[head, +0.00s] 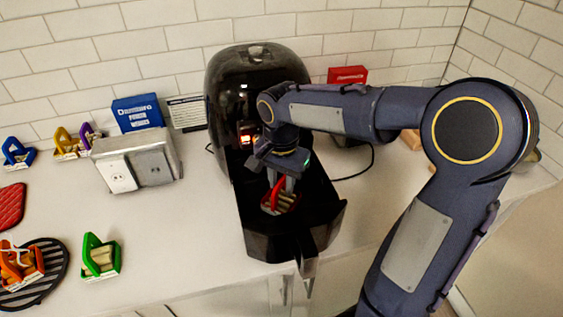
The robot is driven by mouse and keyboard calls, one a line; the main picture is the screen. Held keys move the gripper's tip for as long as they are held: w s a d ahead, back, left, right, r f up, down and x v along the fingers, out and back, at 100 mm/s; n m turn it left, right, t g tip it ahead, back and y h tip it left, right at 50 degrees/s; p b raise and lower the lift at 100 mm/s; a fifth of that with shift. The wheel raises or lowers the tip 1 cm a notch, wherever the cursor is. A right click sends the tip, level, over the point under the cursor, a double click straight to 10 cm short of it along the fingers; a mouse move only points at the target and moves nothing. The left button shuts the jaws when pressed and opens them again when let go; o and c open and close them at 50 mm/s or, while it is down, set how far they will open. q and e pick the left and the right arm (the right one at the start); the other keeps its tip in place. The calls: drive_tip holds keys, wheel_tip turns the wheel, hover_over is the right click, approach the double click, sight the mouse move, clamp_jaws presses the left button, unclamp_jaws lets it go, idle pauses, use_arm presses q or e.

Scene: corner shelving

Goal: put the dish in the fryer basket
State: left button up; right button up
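The black air fryer (225,90) stands against the tiled wall with its basket (285,240) pulled out toward me. A small dish with a red handle (277,192) and pale brown pieces of food is down in the basket. My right gripper (281,184) reaches down into the basket, its fingers at the red handle. I cannot tell whether the fingers are closed on the handle or just apart from it. The dish's underside and its contact with the basket floor are hidden. My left gripper is not in view.
A metal toaster-like box (150,165) stands left of the fryer. A green dish (100,257), an orange dish (22,262) on a dark striped mat (50,272), and purple and blue dishes (18,153) are on the left counter. A red box (347,75) is behind. The counter's front-middle left is clear.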

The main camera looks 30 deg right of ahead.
wheel_tip(320, 180, up, 11)
drive_tip(key=shift+f, duration=0.2)
drive_tip(key=shift+s, duration=0.1)
idle(0.5)
